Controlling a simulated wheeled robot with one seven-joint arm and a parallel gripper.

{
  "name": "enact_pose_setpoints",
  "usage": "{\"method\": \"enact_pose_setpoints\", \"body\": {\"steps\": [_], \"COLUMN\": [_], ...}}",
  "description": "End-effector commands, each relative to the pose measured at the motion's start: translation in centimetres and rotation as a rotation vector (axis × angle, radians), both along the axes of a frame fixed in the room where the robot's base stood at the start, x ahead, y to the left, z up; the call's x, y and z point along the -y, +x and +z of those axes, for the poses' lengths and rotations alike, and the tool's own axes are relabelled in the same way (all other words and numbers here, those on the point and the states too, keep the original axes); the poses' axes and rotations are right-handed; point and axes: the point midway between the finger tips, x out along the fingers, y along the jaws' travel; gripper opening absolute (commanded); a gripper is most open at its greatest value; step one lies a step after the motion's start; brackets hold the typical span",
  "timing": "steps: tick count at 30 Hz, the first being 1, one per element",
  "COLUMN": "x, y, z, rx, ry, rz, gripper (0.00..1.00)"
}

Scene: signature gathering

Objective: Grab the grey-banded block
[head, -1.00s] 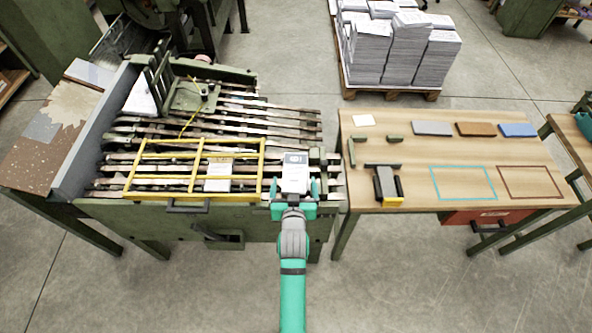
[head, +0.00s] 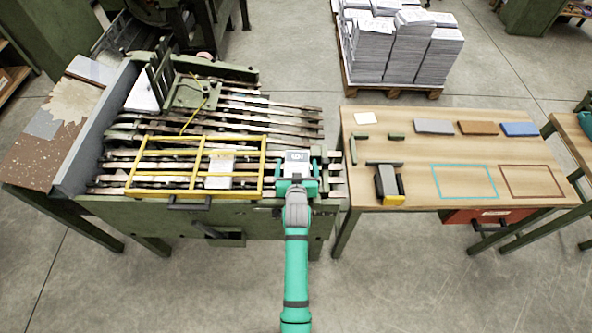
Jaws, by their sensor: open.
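The grey-banded block (head: 297,157) is a white, paper-like block with a dark grey band across its far part. It lies on the slatted bed of the green machine, just right of the yellow frame. My gripper (head: 297,168) is open, with its teal fingers on the left and right sides of the block. Its palm covers the block's near part. Contact between fingers and block cannot be told. A second pale block (head: 219,170) lies inside or under the yellow frame.
The yellow frame (head: 200,141) is close to my gripper's left. The machine's slatted bed (head: 270,113) continues behind. On the right, a wooden table (head: 440,155) carries grey, brown and blue slabs, a stapler-like tool (head: 386,184) and outlined rectangles.

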Motion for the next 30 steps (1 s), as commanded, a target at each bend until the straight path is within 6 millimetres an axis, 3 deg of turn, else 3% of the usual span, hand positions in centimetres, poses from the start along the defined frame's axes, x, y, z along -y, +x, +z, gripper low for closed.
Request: {"method": "enact_pose_setpoints", "body": {"steps": [2,9,20,28,30], "x": [0.1,-0.2,-0.3,-0.3,-0.3], "y": [0.0,0.0,0.0,0.0,-0.9], "z": [0.0,0.0,0.4,3.4,4.2], "rx": [0.0,0.0,0.002,0.005,0.003], "ry": [0.0,0.0,0.0,0.001,0.001], "rz": [-0.001,0.003,0.004,0.004,0.004], "gripper": [0.88,0.37,0.37,0.37,0.37]}}
